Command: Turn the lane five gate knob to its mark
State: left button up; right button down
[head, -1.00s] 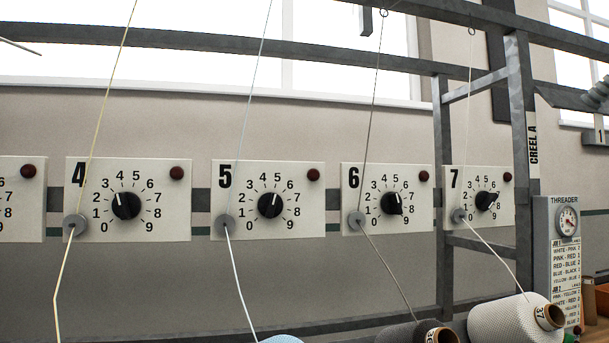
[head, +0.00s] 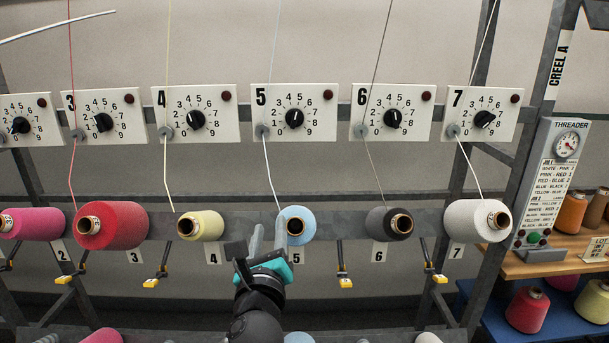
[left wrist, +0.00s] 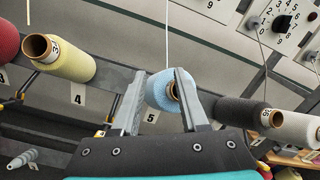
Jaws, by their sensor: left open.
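The lane five gate knob (head: 295,118) is a black round knob with a pale pointer line on the white panel marked 5 (head: 318,96). Its pointer stands near upright, around the top of the 0 to 9 scale. A dark red lamp (head: 328,94) sits at the panel's upper right. My left gripper (head: 268,235) is open and empty, well below the knob, by the blue yarn cone (head: 297,226). In the left wrist view the two open fingers (left wrist: 160,75) are in front of the blue cone. The knob is not identifiable there. My right gripper is not in view.
Similar panels flank it, including lane four (head: 195,115) and lane six (head: 391,115). A thread (head: 269,170) runs from the lane five guide (head: 262,131) to the blue cone. Yellow (head: 203,225) and dark grey (head: 378,222) cones stand either side. The threader (head: 553,170) is at right.

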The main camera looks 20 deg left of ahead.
pick_arm(q)
notch_tip(320, 180, up, 6)
jog(key=w+d+r+m+t, duration=0.1)
jog(key=w+d+m+t, duration=0.15)
jog(key=m, duration=0.35)
jog(key=m+t+h+p, duration=0.1)
jog(key=m+t+p, duration=0.1)
jog(key=m, duration=0.1)
send_near(294, 120)
jog(key=x, duration=0.8)
jog(key=shift+w+r, duration=0.1)
jog(key=shift+w, duration=0.1)
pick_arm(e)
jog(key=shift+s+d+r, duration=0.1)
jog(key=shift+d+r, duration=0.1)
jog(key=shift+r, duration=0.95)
pick_arm(q)
grip_shut()
